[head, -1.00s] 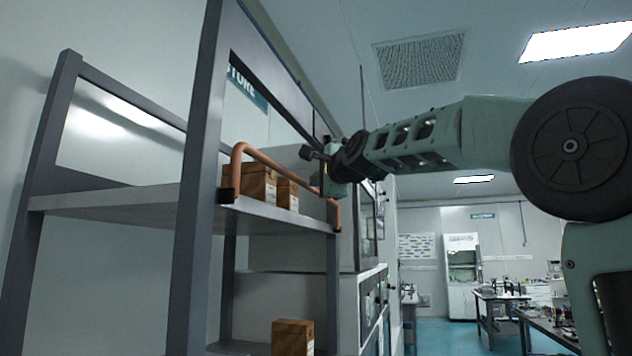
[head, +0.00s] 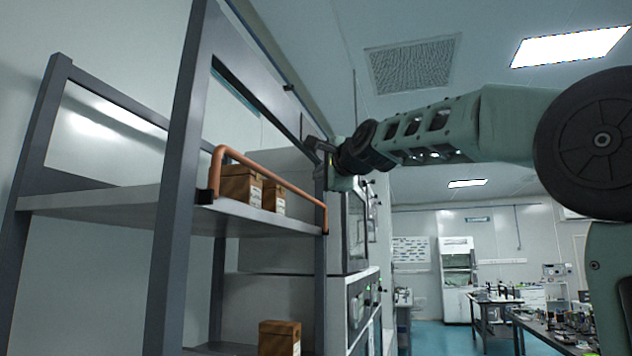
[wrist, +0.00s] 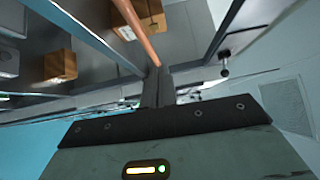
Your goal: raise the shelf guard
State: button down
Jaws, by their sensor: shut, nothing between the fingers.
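The shelf guard is a copper-coloured bar (head: 268,178) along the front of the upper shelf (head: 140,203), with bent ends down to dark mounts. It stands above the shelf edge, in front of brown boxes. In the wrist view the bar (wrist: 135,30) runs from the top edge down towards my fingertips. My gripper (head: 316,150) is at the far right end of the shelf, above the bar's far end. In the wrist view my gripper (wrist: 160,75) is shut and holds nothing. Its tips overlap the bar's end; I cannot tell whether they touch.
Brown boxes (head: 240,187) sit behind the bar, and another box (head: 279,338) stands on the lower shelf. A grey post (head: 178,190) and an upper beam (head: 262,75) frame the shelf. A dark knob (wrist: 224,70) shows beside my fingers. White cabinets stand behind; the aisle is open at right.

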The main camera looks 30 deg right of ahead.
jog(key=s+r+b, duration=0.1)
jog(key=s+b, duration=0.1)
jog(key=s, duration=0.5)
jog(key=shift+s+a+b, duration=0.25)
jog(key=shift+a+b, duration=0.05)
jog(key=shift+b, duration=0.05)
